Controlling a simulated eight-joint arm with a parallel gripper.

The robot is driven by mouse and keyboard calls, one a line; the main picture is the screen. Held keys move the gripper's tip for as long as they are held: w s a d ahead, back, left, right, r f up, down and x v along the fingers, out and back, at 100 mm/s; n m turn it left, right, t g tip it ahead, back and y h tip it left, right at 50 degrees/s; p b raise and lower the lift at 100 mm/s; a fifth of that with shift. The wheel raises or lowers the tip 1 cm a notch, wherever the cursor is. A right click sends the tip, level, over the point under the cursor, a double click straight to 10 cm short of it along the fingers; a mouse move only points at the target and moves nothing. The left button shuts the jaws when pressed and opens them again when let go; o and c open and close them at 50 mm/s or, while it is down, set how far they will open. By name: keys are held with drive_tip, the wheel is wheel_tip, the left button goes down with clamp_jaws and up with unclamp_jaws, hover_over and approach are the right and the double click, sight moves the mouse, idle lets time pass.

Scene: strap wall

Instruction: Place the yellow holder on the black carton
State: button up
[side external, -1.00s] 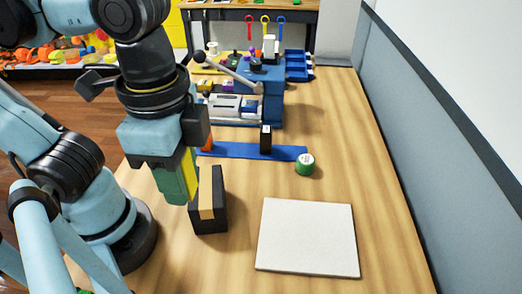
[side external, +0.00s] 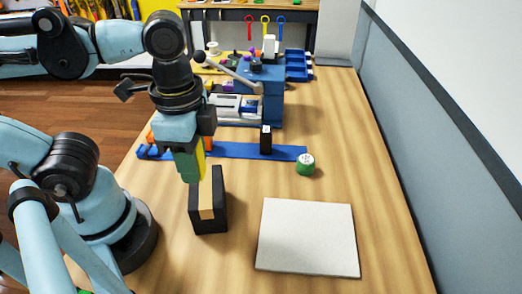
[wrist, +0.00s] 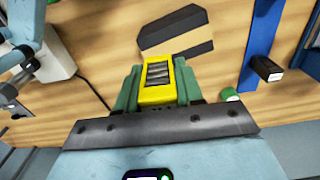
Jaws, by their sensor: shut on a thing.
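The yellow holder (wrist: 158,93) is held between the green fingers of my gripper (wrist: 157,82), which are shut on it. It has dark ribbed slots. In the side external view only a yellow edge of the holder (side external: 203,160) shows beside the fingers of my gripper (side external: 190,172). The black carton (side external: 220,196) has a tan band along its top and lies on the table, just below and to the right of the fingertips. In the wrist view the carton (wrist: 178,24) is beyond the holder; the holder appears above the table and apart from it.
A blue strip (side external: 230,151) lies behind, with a small black box (side external: 266,140) on it. A green roll (side external: 305,165) is to the right. A white board (side external: 307,238) lies right of the carton. Blue equipment (side external: 270,90) stands at the back.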

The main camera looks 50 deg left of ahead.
sight(205, 185)
drive_tip(key=shift+w+a+f, duration=0.8)
drive_tip(key=shift+w+a, duration=0.05)
drive_tip(key=shift+w, duration=0.1)
drive_tip(key=shift+f, duration=1.95)
drive_tip(key=shift+f, duration=0.1)
drive_tip(key=o, duration=1.1)
wheel_tip(205, 185, up, 12)
drive_tip(key=w+a+f+n+t, duration=0.2)
drive_tip(key=w+n, duration=0.1)
drive_tip(key=w+a+f+n+t, duration=0.1)
drive_tip(key=w+f+n+t, duration=0.1)
drive_tip(key=w+n, duration=0.1)
drive_tip(key=w+a+f+n+t, duration=0.2)
drive_tip(key=w+f+n+t, duration=0.1)
drive_tip(key=w, duration=0.1)
drive_tip(key=shift+w+a+f, duration=0.1)
drive_tip(key=shift+w+a, duration=0.2)
